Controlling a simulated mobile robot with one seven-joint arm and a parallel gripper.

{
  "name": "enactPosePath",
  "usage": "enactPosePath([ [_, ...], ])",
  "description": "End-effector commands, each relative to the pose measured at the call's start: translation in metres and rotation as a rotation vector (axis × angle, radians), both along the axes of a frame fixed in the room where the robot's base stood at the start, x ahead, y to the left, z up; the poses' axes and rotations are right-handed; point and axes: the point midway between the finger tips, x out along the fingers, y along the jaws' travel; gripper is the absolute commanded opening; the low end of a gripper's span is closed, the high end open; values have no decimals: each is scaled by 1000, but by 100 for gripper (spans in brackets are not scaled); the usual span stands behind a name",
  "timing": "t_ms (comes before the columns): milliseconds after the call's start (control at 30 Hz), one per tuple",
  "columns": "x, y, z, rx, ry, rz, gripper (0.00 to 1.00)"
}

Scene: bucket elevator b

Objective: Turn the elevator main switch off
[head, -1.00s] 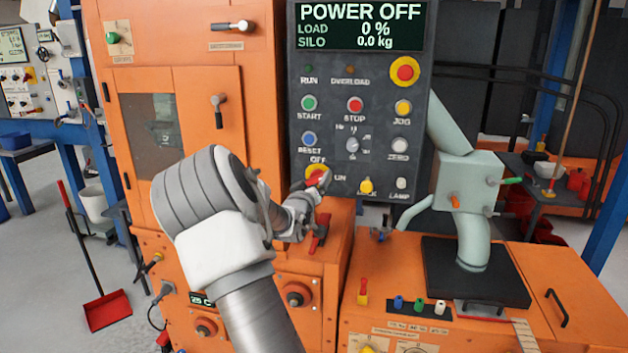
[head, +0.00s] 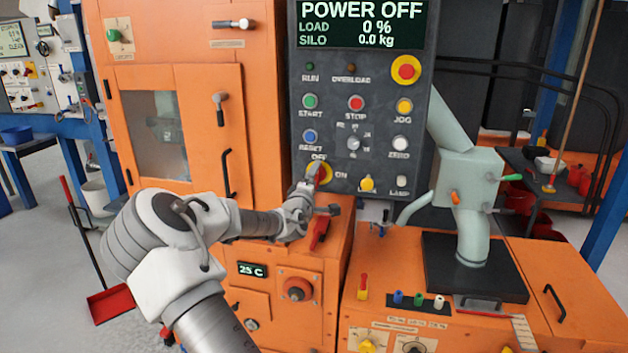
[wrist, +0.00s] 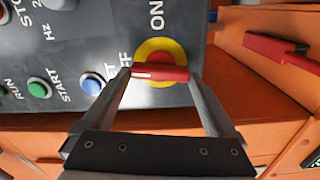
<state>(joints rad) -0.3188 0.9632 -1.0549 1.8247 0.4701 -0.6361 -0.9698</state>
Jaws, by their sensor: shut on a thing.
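The main switch is a red handle on a yellow disc, low on the dark control panel (head: 375,130); the handle (head: 320,172) shows in the head view, partly covered by my gripper. In the wrist view the red handle (wrist: 160,73) lies between my two fingertips, in front of the yellow disc (wrist: 160,50). My gripper (head: 312,186) is shut on the handle. The handle stands about upright on the panel, in line with the OFF label, with ON to its right. The display (head: 361,25) reads POWER OFF.
A red emergency button (head: 405,70) and several other buttons sit on the panel. The orange cabinet (head: 175,45) has door handles at the left. A red lever (head: 321,232) stands just below my gripper, and a grey-green pipe unit (head: 468,185) is at the right.

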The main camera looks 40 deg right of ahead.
Motion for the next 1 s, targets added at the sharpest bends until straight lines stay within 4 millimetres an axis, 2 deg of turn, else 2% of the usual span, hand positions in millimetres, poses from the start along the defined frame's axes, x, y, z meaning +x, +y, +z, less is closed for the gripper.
enactPosePath([
  [333, 0, 0, -1, -93, 111, 0, 37],
  [900, 0, 0, -1, -112, 132, 0, 37],
  [933, 0, 0, -1, -112, 132, 0, 98],
  [1000, 0, 0, -1, -112, 131, 0, 100],
])
